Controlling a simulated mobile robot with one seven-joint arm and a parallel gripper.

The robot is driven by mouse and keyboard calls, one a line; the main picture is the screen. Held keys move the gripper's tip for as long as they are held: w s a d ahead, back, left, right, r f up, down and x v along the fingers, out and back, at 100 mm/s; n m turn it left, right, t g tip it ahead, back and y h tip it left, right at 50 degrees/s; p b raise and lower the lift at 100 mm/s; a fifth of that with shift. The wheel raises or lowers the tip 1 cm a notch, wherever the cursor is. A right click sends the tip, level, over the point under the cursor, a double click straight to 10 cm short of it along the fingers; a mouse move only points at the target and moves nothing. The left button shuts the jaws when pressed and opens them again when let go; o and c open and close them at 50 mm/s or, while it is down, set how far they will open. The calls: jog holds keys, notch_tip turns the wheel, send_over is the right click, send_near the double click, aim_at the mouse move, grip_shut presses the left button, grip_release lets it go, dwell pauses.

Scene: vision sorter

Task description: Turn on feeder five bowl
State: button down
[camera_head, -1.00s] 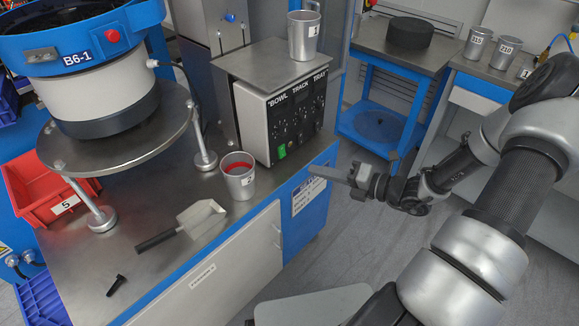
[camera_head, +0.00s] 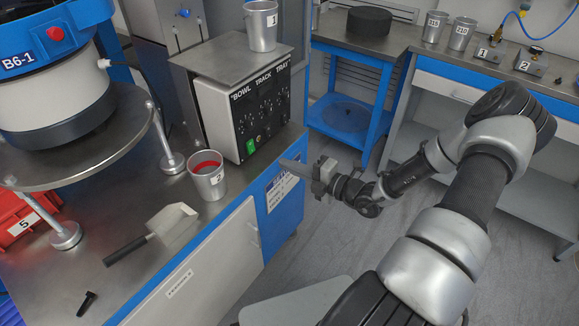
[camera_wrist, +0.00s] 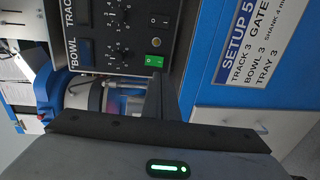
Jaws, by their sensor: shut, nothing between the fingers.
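The control box (camera_head: 215,105) has a black front panel marked BOWL, TRACK and TRAY, with rows of knobs and a green switch (camera_head: 250,146) at its lower left. In the wrist view the panel (camera_wrist: 115,35) appears turned sideways, with the green switch (camera_wrist: 154,61) just beyond the fingers. The bowl feeder marked B6-1 (camera_head: 60,85) stands at the left on a round metal plate. My gripper (camera_head: 298,166) is shut and empty, apart from the box, to the right of its front. In the wrist view my gripper (camera_wrist: 160,92) shows its dark fingers together.
A metal cup with a red inside (camera_head: 207,180) stands before the box, and another cup (camera_head: 262,25) is on top. A scoop (camera_head: 160,232) lies on the bench. A red bin marked 5 (camera_head: 18,222) is at the left. The SETUP 5 sign (camera_wrist: 255,40) is on the blue cabinet.

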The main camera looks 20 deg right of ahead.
aim_at(252, 151)
jog(key=b+x, duration=0.2)
jog(key=x, duration=0.8)
jog(key=shift+w+a, duration=0.15)
jog(key=shift+w, duration=0.05)
jog(key=shift+a+f+b, duration=0.1)
jog(key=shift+f+b, duration=0.1)
jog(key=shift+b, duration=0.15)
jog(key=shift+w+r+t, duration=0.1)
jog(key=shift+w+t, duration=0.05)
jog(key=shift+t, duration=0.15)
jog(key=shift+s+d+p, duration=0.25)
jog(key=shift+s+p, duration=0.15)
jog(key=f+p+v, duration=0.2)
jog(key=v, duration=1.1)
jog(key=shift+f+p, duration=0.3)
jog(key=shift+f, duration=0.1)
jog(key=shift+d, duration=0.1)
